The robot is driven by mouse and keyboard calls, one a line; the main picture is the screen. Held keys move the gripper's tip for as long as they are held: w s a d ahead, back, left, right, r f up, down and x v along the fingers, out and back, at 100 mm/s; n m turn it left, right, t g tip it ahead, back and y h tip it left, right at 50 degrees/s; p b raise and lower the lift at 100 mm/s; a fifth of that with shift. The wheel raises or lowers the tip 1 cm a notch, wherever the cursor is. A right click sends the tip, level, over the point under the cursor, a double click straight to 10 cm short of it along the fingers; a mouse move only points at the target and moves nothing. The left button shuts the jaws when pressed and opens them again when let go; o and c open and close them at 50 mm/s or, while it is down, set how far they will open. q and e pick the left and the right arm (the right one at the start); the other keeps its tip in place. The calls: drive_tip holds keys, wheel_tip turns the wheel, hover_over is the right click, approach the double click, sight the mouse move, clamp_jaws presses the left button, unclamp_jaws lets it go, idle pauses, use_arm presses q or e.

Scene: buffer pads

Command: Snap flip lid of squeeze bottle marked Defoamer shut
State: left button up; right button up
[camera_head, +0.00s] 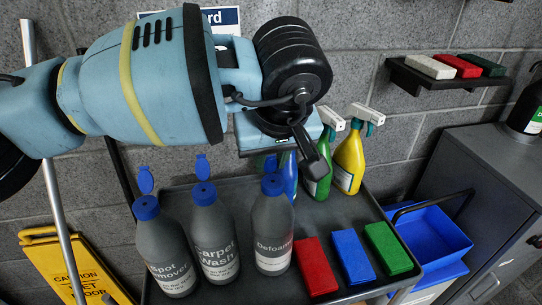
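The grey squeeze bottle marked Defoamer (273,235) stands upright on the dark cart top, rightmost of three alike bottles. Its blue cap (272,186) is in view. A bit of blue just above it, close under my arm, looks like its raised flip lid (270,163), partly hidden. My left arm reaches in from the upper left. My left gripper (318,165) points down, above and to the right of the Defoamer cap and apart from it. Only one dark finger shape shows, so its opening is unclear. It holds nothing I can see. My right gripper is not in view.
The Spot Remover (164,250) and Carpet Wash (214,240) bottles stand left with lids up. Red (315,267), blue (352,256) and green (387,249) pads lie right. Green (318,180), yellow (350,160) and blue (289,178) spray bottles stand behind.

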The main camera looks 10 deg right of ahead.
use_arm(q)
clamp_jaws()
drive_tip(key=shift+s+t+p, duration=0.3)
drive_tip(key=shift+s+t, duration=0.15)
drive_tip(key=shift+t, duration=0.65)
drive_tip(key=shift+s+d+f+t, duration=0.1)
drive_tip(key=shift+s+f+t, duration=0.15)
drive_tip(key=shift+t, duration=0.6)
drive_tip(key=shift+s+f+t, duration=0.15)
drive_tip(key=shift+f+t, duration=0.05)
drive_tip(key=shift+t, duration=0.65)
drive_tip(key=o, duration=0.7)
unclamp_jaws()
drive_tip(key=shift+v, duration=3.95)
drive_tip(key=shift+d, duration=0.1)
